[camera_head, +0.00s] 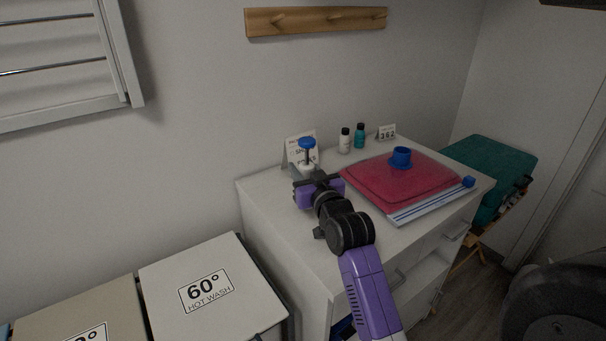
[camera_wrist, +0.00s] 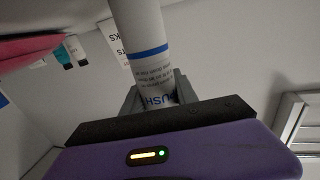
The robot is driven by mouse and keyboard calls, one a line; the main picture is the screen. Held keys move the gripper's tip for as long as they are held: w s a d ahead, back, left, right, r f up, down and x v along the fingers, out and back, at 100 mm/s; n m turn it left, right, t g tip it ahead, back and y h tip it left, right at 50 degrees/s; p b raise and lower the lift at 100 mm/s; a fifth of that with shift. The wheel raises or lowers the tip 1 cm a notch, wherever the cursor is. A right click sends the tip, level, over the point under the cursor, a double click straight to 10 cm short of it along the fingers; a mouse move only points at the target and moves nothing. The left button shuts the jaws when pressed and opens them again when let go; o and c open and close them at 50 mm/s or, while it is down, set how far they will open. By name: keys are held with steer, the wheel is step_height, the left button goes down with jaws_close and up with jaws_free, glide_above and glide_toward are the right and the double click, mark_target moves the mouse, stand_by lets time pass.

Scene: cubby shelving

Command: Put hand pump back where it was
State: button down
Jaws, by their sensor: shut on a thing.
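The hand pump (camera_head: 307,146) has a blue top and stands about upright at the back left of the white cabinet top (camera_head: 270,182). My gripper (camera_head: 306,181) reaches it from the front and is shut on it. In the wrist view my gripper (camera_wrist: 155,98) holds the pump's white body (camera_wrist: 144,35), which has a blue stripe and printed text. Whether its base touches the cabinet top is hidden behind my gripper. A white sign card (camera_head: 290,152) stands just behind the pump.
Two small bottles, one white (camera_head: 344,141) and one teal (camera_head: 360,136), and a number card (camera_head: 387,132) stand along the back. A folded red cloth (camera_head: 400,182) with a blue cup (camera_head: 401,158) on it fills the right. The front left of the top is clear.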

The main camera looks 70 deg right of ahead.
steer(key=shift+f, duration=0.5)
steer(key=shift+f, duration=0.2)
steer(key=c, duration=0.9)
jaws_free()
steer(key=shift+c, duration=0.2)
